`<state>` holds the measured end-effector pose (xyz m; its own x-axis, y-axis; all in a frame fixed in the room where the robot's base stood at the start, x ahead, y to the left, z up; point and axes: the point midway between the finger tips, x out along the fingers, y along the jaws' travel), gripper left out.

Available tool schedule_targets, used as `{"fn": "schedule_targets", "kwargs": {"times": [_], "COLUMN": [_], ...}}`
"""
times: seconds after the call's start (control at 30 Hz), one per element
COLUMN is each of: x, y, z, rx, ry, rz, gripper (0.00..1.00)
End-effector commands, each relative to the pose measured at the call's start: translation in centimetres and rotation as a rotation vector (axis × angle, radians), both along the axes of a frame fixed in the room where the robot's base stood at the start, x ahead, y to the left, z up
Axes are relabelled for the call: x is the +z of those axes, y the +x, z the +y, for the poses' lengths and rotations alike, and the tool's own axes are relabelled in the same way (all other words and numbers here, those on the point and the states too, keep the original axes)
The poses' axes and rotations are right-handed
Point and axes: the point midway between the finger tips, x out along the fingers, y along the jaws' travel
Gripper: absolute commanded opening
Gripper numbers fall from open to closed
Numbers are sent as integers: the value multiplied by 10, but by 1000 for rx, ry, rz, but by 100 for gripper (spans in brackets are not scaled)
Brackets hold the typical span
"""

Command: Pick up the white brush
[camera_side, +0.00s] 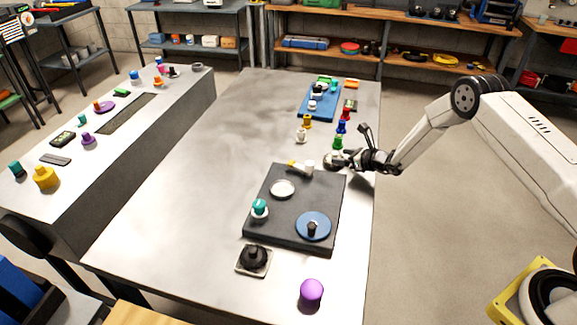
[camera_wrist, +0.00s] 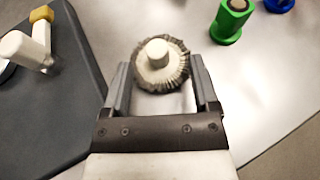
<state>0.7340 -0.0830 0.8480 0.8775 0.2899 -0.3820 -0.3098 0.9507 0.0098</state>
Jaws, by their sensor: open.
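The white brush (camera_wrist: 158,52) has a pale round hub and a ring of grey bristles. In the wrist view it lies at the fingertips, partly between the two fingers. My gripper (camera_wrist: 160,70) is open, with one finger on each side of the brush. Whether either finger touches the bristles, I cannot tell. In the side view my gripper (camera_side: 347,160) is low over the table's right edge, and the brush (camera_side: 331,161) shows at its tip, partly hidden.
A dark board (camera_side: 298,222) lies close by, bearing a white cylinder (camera_side: 309,167) with a yellow part, a white disc and a blue disc (camera_side: 314,226). A green piece (camera_side: 338,143) and a blue piece (camera_side: 341,127) stand just behind the brush. The table's left middle is clear.

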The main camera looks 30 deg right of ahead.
Motion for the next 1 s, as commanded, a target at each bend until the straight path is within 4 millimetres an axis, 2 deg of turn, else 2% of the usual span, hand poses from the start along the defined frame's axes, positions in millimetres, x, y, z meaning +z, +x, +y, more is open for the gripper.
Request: {"fn": "schedule_targets", "kwargs": {"times": [0.47,1.0], "x": [-4,-20], "y": [8,42], "z": [3,15], "rx": [1,0], "ry": [-1,0], "rz": [1,0], "gripper": [77,77]}}
